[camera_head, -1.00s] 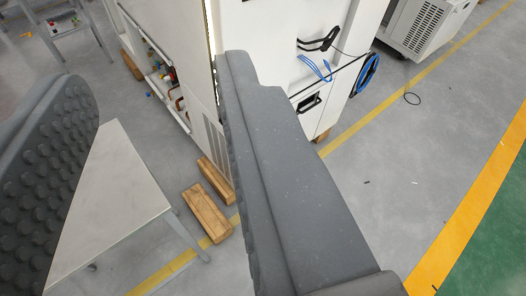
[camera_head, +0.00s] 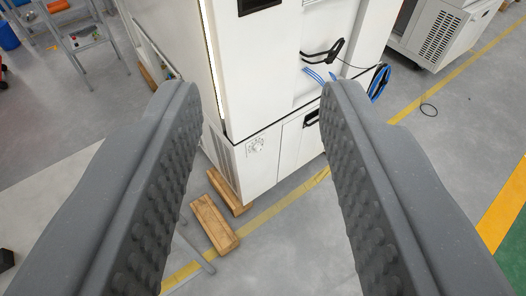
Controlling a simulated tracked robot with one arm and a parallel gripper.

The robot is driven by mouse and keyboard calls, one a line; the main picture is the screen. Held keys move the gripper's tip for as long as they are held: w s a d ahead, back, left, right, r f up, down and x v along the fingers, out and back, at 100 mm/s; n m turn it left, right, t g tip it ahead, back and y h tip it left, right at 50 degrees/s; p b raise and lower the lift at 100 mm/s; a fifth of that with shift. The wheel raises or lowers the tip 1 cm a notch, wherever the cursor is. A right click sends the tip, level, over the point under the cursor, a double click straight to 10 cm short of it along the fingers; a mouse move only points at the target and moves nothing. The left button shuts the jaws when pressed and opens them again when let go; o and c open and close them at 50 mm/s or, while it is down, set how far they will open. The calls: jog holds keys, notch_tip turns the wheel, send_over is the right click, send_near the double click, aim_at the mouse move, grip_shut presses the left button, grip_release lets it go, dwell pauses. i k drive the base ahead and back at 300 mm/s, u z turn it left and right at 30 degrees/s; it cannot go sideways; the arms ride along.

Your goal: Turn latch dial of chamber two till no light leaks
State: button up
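The white chamber (camera_head: 262,70) stands ahead, beyond my fingertips. A small round dial (camera_head: 256,145) with marks around it sits on its lower front panel, near the left corner. A narrow bright strip (camera_head: 212,65) runs down the left edge of the chamber's upper front; it looks like light at a door gap. My gripper (camera_head: 260,95) is open and empty, its two grey studded fingers on either side of the view. The dial shows between the fingers, apart from both. Its exact setting is too small to read, and I cannot see a chamber number.
Wooden blocks (camera_head: 215,222) lie on the floor by the chamber's base. A pale table top (camera_head: 50,185) is at left, partly behind my left finger. Blue cables (camera_head: 378,82) hang at the chamber's right. Another white unit (camera_head: 440,35) stands at back right.

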aim_at(258, 147)
jog(key=i, duration=0.95)
